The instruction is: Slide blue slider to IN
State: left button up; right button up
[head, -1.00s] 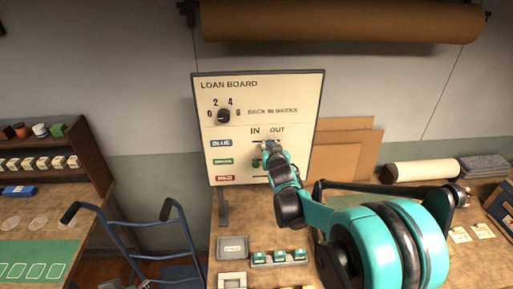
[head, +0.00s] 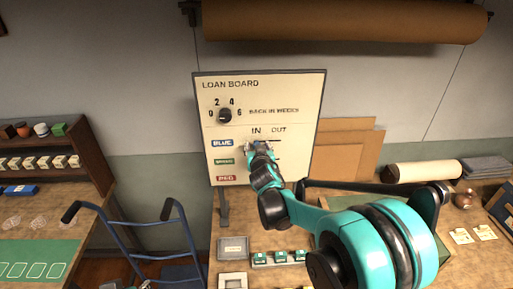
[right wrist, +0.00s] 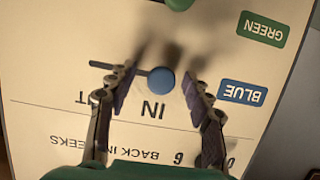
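The loan board (head: 300,95) stands upright, with a BLUE label (head: 222,143) and IN and OUT marks over the blue row. In the right wrist view, where the board appears upside down, the blue slider knob (right wrist: 161,80) is at the IN end of its dark slot (right wrist: 110,67). The slot runs away toward OUT. My right gripper (head: 258,147) is at the blue row and hides the knob in the head view. In the wrist view its fingers (right wrist: 160,91) are open on either side of the knob, with gaps visible.
A green knob (right wrist: 180,4) lies close by on the neighbouring row. A dial (head: 225,115) is above the sliders. Small trays and green-topped boxes (head: 280,257) sit on the table below. A blue hand truck (head: 140,246) stands at left.

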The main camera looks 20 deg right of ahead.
dwell(0.5)
jog(key=p+v, duration=0.2)
jog(key=v, duration=0.7)
jog(key=shift+p, duration=0.4)
